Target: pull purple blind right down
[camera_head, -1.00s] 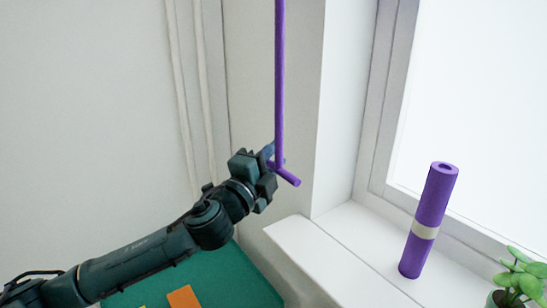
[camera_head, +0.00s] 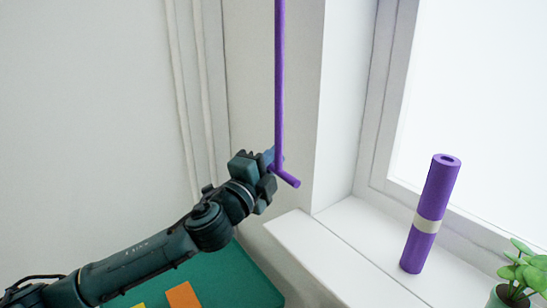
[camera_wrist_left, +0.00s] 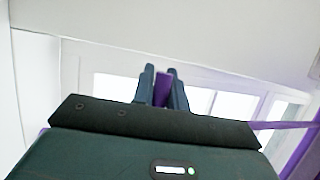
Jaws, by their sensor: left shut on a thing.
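A purple rod (camera_head: 280,80) hangs down from above, in front of the window's side wall, and ends in a short crossbar handle (camera_head: 286,176). My left gripper (camera_head: 270,164) is at this lower end and is shut on the handle. In the left wrist view the purple handle (camera_wrist_left: 163,89) shows between the two fingers (camera_wrist_left: 163,84). The top of the rod and the blind itself are out of view in the head view. My right gripper is not in view.
A potted plant (camera_head: 517,280) stands at the lower right. A green surface (camera_head: 235,280) with an orange piece (camera_head: 183,295) lies below my left arm.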

